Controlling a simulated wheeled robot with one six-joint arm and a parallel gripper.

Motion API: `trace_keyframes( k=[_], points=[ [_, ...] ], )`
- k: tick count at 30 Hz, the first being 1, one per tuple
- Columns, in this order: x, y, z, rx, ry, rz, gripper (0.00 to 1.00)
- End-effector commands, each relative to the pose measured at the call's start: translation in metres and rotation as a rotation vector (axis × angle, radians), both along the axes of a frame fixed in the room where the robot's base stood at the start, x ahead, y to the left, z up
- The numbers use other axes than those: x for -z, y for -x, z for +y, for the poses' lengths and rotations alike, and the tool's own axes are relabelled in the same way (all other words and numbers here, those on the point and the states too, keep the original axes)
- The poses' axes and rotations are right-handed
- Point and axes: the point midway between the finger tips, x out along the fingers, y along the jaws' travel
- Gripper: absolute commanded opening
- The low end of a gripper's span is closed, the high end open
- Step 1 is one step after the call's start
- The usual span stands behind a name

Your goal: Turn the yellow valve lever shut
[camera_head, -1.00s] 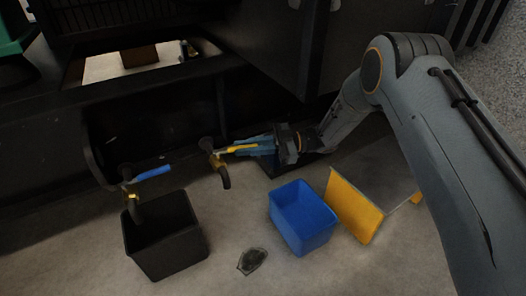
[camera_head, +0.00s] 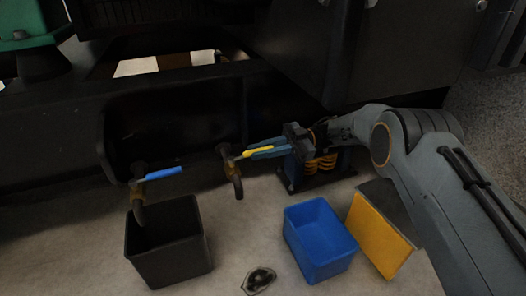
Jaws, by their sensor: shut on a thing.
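The yellow valve lever (camera_head: 257,151) sticks out to the right from a brass valve with a dark downturned spout (camera_head: 236,184), low on the dark genset frame. My gripper (camera_head: 268,150) comes in from the right, its blue-grey fingers around the lever's outer part and shut on it. The lever lies nearly level in the picture, tilted slightly up to the right. Its tip is partly hidden between the fingers.
A second valve with a blue lever (camera_head: 163,174) is to the left, above a black bin (camera_head: 170,250). A blue bin (camera_head: 319,240) and a yellow panel (camera_head: 379,236) stand on the floor below my arm. An orange spring mount (camera_head: 321,164) is behind my gripper.

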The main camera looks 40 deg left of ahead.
Motion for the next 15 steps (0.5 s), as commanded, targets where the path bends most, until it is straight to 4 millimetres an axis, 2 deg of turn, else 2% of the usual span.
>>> trace_keyframes(
  k=[8, 9, 12, 15],
  points=[
    [-0.0014, 0.0003, 0.0022, 0.003, -0.004, -0.004, 0.0],
    [-0.0014, 0.0002, 0.0022, 0.003, -0.004, -0.004, 0.16],
    [-0.0012, -0.0002, 0.0015, 0.003, -0.003, -0.004, 0.33],
    [-0.0009, -0.002, -0.0004, 0.005, -0.002, -0.003, 0.33]
  ],
)
